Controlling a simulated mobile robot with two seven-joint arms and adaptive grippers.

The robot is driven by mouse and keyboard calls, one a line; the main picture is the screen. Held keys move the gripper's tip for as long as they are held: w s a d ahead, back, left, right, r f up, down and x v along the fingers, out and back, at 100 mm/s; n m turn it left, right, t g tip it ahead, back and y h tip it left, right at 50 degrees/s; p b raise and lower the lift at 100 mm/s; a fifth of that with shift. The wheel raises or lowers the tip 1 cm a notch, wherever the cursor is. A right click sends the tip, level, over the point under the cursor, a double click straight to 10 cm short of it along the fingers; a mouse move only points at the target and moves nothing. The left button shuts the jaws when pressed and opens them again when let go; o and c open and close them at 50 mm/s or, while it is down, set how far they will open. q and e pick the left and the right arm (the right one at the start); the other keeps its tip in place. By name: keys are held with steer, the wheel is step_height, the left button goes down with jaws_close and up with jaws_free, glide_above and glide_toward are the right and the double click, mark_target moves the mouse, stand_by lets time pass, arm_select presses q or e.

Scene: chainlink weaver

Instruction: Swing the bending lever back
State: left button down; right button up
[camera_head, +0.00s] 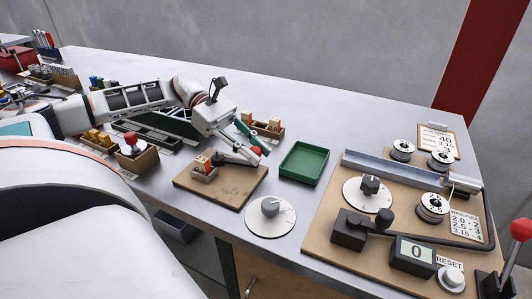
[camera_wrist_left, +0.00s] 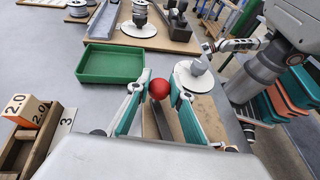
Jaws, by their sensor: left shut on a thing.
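The bending lever is a dark bar (camera_head: 235,160) with a red ball knob (camera_head: 257,151), mounted on a small wooden board (camera_head: 222,198). My left gripper (camera_head: 251,142) reaches in from the left, at the lever's knob end. In the left wrist view its teal fingers are closed on the lever with the red knob (camera_wrist_left: 159,88) between the fingertips. The grey bar shows below the knob, between the fingers. The lever's pivot is partly hidden in the head view. My right arm (camera_wrist_left: 240,45) shows in the left wrist view; its finger state is unclear.
A green tray (camera_head: 304,163) lies just right of the lever board. A white dial (camera_head: 270,216) is in front. A larger board (camera_head: 330,225) with spools, a knob and a counter stands at the right. A block rack (camera_head: 265,131) sits behind the gripper.

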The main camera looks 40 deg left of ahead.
arm_select(q)
steer(key=shift+s+d+f+m+g+b, duration=0.25)
steer(key=shift+s+m+g+b, duration=0.15)
steer(key=shift+g+b, duration=0.15)
steer(key=shift+s+d+f+m+g+b, duration=0.15)
steer(key=shift+s+f+m+g+b, duration=0.15)
steer(key=shift+m+g+b, duration=0.25)
steer(key=shift+s+d+r+m+g+b, duration=0.1)
steer(key=shift+s+r+m+g+b, duration=0.25)
steer(key=shift+b, duration=0.3)
steer(key=shift+r, duration=0.1)
arm_select(e)
steer(key=shift+w+a+f+y, duration=0.15)
steer(key=shift+a, duration=0.3)
steer(key=shift+w+a+f+y, duration=0.1)
steer(key=shift+a+f+y, duration=0.05)
steer(key=shift+a, duration=0.3)
arm_select(q)
steer(key=shift+s, duration=0.1)
steer(key=c, duration=1.8)
jaws_free()
steer(key=shift+d+r, duration=0.1)
steer(key=shift+o, duration=0.2)
arm_select(e)
steer(key=shift+r, duration=0.1)
arm_select(q)
steer(key=shift+a+r, duration=0.25)
steer(key=shift+a, duration=0.3)
steer(key=v, duration=1.1)
steer(key=shift+f, duration=0.15)
